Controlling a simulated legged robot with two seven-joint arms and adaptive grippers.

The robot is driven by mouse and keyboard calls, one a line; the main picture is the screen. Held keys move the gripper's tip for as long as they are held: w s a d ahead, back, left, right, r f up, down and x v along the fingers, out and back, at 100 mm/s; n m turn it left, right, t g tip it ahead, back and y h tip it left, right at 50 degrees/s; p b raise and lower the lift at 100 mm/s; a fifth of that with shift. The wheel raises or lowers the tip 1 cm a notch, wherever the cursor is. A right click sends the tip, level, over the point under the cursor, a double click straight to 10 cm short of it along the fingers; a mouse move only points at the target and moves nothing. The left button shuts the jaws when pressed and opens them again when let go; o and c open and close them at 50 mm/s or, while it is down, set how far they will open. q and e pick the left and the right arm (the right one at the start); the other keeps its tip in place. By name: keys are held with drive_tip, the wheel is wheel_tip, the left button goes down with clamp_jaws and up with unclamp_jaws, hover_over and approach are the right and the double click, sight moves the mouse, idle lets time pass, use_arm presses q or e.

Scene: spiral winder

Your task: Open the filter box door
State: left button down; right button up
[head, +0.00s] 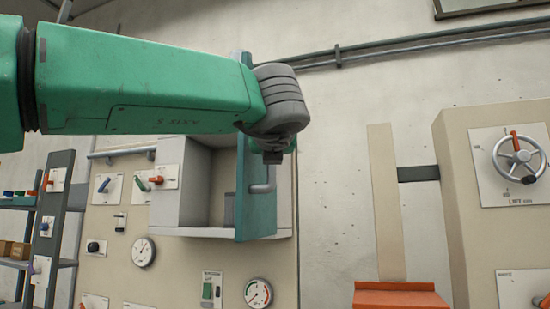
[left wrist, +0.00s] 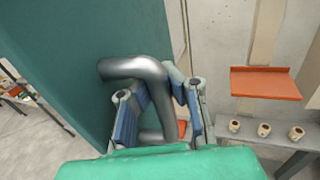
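The filter box (head: 205,190) is a pale wall box on the beige panel, and its inside shows. Its teal door (head: 255,215) stands swung out, seen nearly edge-on in the head view, and fills the left of the left wrist view (left wrist: 90,50). The grey door handle (head: 262,188) is a bent bar, also in the left wrist view (left wrist: 135,68). My left gripper (head: 273,158) reaches it from above. In the left wrist view its blue-padded fingers (left wrist: 162,100) lie on both sides of the bar and appear closed on it. My right gripper is out of view.
Gauges (head: 144,252) and switches surround the box. A shelf rack (head: 50,220) stands at the left. A beige cabinet with a handwheel (head: 518,157) stands at the right. An orange ledge (left wrist: 266,83) and a bench with small cups (left wrist: 264,130) are right of the door.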

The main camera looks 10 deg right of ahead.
use_arm(q)
drive_tip(key=c, duration=1.9)
unclamp_jaws()
drive_tip(key=shift+s+d+f, duration=0.15)
drive_tip(key=shift+d+f, duration=0.15)
drive_tip(key=shift+f, duration=0.1)
drive_tip(key=o, duration=0.4)
drive_tip(key=shift+s+r, duration=0.2)
drive_tip(key=shift+s, duration=0.15)
drive_tip(key=shift+r, duration=0.1)
drive_tip(key=s, duration=0.4)
drive_tip(key=s+a, duration=0.1)
drive_tip(key=s, duration=0.7)
drive_tip(key=shift+s+a, duration=0.25)
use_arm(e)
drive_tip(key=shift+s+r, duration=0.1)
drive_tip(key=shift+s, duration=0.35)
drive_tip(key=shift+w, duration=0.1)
